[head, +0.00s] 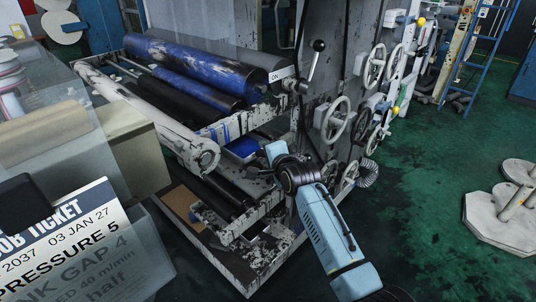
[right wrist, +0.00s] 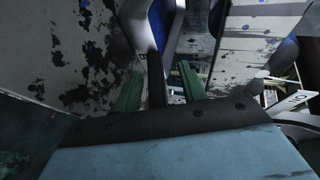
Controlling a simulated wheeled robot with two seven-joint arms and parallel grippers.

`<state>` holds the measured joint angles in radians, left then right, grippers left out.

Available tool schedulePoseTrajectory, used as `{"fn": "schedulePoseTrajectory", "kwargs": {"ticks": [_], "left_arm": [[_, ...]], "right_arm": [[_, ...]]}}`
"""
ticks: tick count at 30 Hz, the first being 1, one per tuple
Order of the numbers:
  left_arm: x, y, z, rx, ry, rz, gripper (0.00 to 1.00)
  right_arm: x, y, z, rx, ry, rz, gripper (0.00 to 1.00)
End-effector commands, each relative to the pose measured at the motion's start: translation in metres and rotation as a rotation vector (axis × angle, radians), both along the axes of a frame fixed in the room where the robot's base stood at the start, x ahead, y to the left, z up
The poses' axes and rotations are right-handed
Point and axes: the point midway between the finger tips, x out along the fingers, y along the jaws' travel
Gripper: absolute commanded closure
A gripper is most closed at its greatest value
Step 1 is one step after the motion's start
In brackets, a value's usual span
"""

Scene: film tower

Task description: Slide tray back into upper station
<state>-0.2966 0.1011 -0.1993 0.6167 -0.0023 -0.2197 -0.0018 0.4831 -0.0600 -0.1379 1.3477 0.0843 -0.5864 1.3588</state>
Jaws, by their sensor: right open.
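A tray with blue ink (head: 243,147) sits low inside the press, below the blue rollers and behind the speckled side rail. Only part of it shows in the head view. My right gripper (right wrist: 160,84) reaches into the press frame beside it. In the right wrist view its two green fingers are apart, with a dark, narrow upright bar between them. I cannot tell whether this bar belongs to the tray or whether the fingers touch it. A blue patch (right wrist: 158,20) shows beyond the fingers. My left gripper is not in view.
Blue-stained rollers (head: 205,70) and a pale roller (head: 150,115) span the press. Handwheels (head: 336,119) and a lever (head: 316,58) stand out from its side wall. A job ticket (head: 70,245) is at lower left. Green floor (head: 430,165) is open to the right.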

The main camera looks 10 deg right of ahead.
Motion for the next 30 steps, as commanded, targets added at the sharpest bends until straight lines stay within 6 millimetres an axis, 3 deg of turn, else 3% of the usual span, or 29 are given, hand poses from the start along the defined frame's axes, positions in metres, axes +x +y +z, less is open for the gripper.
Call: {"fn": "schedulePoseTrajectory", "kwargs": {"ticks": [8, 20, 30], "left_arm": [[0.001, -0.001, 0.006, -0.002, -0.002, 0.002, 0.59], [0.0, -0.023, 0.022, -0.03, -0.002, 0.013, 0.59], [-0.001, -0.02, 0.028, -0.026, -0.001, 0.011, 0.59]], "right_arm": [[-0.017, -0.003, 0.006, 0.001, -0.001, 0.0, 0.58], [-0.084, -0.016, 0.03, 0.002, -0.002, 0.0, 0.58], [-0.121, -0.024, 0.042, 0.002, -0.003, 0.0, 0.58]]}}
